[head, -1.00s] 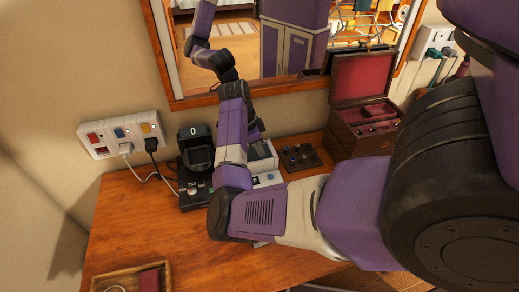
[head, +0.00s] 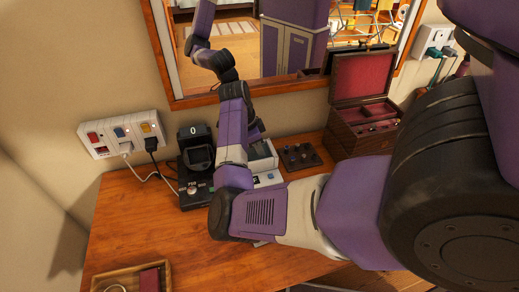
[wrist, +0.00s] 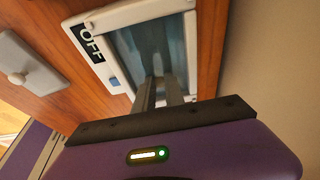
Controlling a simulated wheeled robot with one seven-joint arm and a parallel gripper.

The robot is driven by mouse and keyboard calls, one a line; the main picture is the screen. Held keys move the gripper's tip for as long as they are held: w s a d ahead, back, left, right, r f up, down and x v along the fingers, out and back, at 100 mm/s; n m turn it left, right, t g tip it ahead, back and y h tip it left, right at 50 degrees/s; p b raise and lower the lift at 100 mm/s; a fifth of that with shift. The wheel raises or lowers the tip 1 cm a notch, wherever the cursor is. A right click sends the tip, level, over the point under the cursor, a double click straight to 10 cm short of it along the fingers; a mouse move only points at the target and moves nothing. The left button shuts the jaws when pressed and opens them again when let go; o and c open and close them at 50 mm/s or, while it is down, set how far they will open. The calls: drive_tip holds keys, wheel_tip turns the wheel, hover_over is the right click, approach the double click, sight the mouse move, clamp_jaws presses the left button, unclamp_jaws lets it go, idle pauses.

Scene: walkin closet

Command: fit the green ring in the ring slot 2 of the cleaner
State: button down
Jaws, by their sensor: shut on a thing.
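The cleaner (wrist: 78,22) is a white-rimmed box with a dark OFF display and a blue-grey basin; in the head view (head: 262,160) my arm partly covers it. In the wrist view my gripper (wrist: 162,84) reaches over the basin, its two grey fingers close together and their tips at or inside it. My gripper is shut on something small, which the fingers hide. I cannot make out the green ring or the separate ring slots in any view. In the head view my arm hides the gripper.
A black watch stand (head: 197,160) is left of the cleaner. A dark board with several knobs (head: 300,157) and an open jewellery box (head: 362,120) are to the right. A wooden tray (head: 125,280) lies front left. Cables run from a wall socket (head: 122,133).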

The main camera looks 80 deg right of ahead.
drive_tip(key=shift+f, duration=0.2)
drive_tip(key=c, duration=1.3)
unclamp_jaws()
drive_tip(key=v, duration=0.7)
drive_tip(key=shift+w+r+b, duration=0.1)
drive_tip(key=shift+r+b, duration=0.25)
drive_tip(key=shift+r, duration=0.05)
